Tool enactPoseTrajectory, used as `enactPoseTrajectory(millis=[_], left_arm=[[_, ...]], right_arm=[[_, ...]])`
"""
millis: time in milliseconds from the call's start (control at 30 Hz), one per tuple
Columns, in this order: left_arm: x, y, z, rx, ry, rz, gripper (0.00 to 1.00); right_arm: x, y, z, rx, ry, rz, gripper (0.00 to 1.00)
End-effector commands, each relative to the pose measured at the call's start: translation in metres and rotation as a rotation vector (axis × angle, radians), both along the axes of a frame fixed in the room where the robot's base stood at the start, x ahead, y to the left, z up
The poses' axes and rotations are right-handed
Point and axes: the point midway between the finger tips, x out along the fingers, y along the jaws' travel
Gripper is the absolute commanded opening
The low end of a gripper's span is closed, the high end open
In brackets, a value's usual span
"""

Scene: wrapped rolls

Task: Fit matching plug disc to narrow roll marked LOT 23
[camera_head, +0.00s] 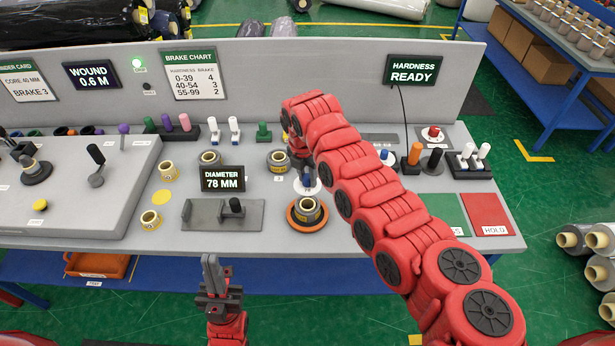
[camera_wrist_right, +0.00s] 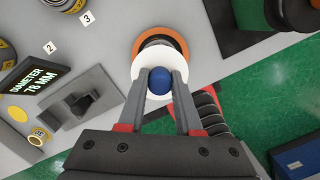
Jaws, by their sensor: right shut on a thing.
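My right gripper (camera_wrist_right: 160,80) is shut on the blue knob of a white plug disc (camera_wrist_right: 141,63). In the head view the disc (camera_head: 296,185) shows under my right arm, which hides most of that gripper. In the wrist view the disc overlaps a roll on an orange ring (camera_wrist_right: 178,44). In the head view this roll (camera_head: 307,211) stands upright with its core showing, nearer the bench front than the disc. The disc appears held above the bench, apart from the roll. No LOT mark is readable. My left gripper (camera_head: 211,260) is empty in front of the bench edge; its finger gap is unclear.
A diameter gauge with a display (camera_head: 222,179) stands left of the roll. More small rolls (camera_head: 210,158) stand behind. Several coloured-knob pieces (camera_head: 184,122) line the back. Green and red pads (camera_head: 487,212) lie at the right. The bench front by the roll is clear.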

Motion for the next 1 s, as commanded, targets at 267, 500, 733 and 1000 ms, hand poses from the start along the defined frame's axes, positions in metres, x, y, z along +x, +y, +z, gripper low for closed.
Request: enactPoseTrajectory(millis=[267,500,733,1000], left_arm=[[0.0,0.0,-0.014,0.0,0.0,0.0,0.0],[0.0,0.0,-0.028,0.0,0.0,0.0,0.0],[0.0,0.0,-0.031,0.0,0.0,0.0,0.0],[0.0,0.0,-0.031,0.0,0.0,0.0,0.0]], right_arm=[[0.0,0.0,-0.027,0.0,0.001,0.0,0.0],[0.0,-0.001,-0.05,-0.002,0.002,0.0,0.0],[0.0,-0.001,-0.058,0.0,-0.001,-0.001,0.0],[0.0,0.0,-0.057,0.0,-0.001,-0.001,0.0]])
